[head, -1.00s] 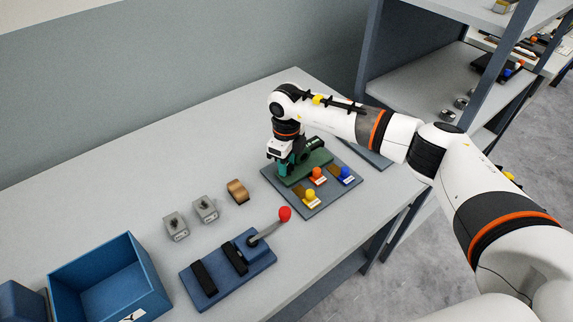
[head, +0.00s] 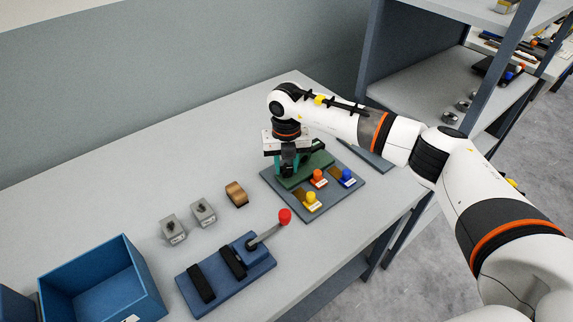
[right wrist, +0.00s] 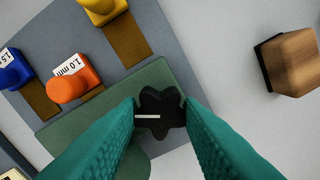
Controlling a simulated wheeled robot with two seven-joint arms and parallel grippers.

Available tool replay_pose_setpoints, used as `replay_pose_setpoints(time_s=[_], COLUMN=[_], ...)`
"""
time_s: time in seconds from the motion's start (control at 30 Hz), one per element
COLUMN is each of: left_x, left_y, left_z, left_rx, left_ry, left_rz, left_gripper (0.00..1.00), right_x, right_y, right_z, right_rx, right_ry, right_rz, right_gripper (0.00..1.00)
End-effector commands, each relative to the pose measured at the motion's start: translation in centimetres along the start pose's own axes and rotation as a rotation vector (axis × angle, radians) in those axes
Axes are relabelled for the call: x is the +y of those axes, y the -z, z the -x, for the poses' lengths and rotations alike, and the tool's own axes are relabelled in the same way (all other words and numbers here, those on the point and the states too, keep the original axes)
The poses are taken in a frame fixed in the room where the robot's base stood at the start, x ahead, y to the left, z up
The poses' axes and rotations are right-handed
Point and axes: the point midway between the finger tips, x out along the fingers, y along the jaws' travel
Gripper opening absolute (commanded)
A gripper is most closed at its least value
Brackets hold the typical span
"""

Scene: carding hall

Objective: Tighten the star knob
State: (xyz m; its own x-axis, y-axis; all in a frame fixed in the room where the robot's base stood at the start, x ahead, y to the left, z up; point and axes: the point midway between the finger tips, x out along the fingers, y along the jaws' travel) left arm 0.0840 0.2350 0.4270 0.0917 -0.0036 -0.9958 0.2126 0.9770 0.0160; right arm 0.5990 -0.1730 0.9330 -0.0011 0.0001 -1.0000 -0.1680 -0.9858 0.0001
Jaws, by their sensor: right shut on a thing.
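The black star knob (right wrist: 161,122) shows in the right wrist view, with a pale line mark across it. It sits at the edge of a green block (right wrist: 105,110) on a grey-blue board (head: 316,208). My right gripper (right wrist: 162,106) has teal ribbed fingers on both sides of the knob and is shut on it. In the head view my right gripper (head: 287,170) points down at the green block (head: 316,166) and hides the knob. My left gripper is not in view.
Yellow (head: 311,199), orange (head: 318,177) and blue (head: 347,177) labelled pieces stand on the board beside the gripper. A wooden block (head: 237,194), two grey blocks, a blue red-balled lever fixture (head: 232,270) and a blue bin (head: 100,283) lie leftward. Shelving stands right.

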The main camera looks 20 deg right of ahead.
Motion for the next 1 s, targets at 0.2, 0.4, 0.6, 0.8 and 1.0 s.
replay_pose_setpoints(time_s=[0.2,0.4,0.6,0.8,1.0], left_x=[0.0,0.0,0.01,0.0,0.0], left_y=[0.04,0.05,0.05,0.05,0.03], left_z=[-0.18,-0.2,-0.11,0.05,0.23], left_rx=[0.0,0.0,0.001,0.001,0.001], left_ry=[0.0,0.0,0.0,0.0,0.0], left_rz=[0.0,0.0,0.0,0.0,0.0], left_gripper=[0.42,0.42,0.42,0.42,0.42], right_x=[0.01,0.01,0.02,0.04,0.05], right_y=[0.14,0.14,0.13,0.16,0.19], right_z=[0.18,0.22,0.22,0.25,0.29], right_rx=[0.005,0.004,0.003,0.004,0.005], right_ry=[0.002,0.003,0.002,0.002,0.004], right_rz=[-0.206,-0.396,-0.586,-0.763,-0.909], right_gripper=[0.1,0.1,0.1,0.1,0.1])
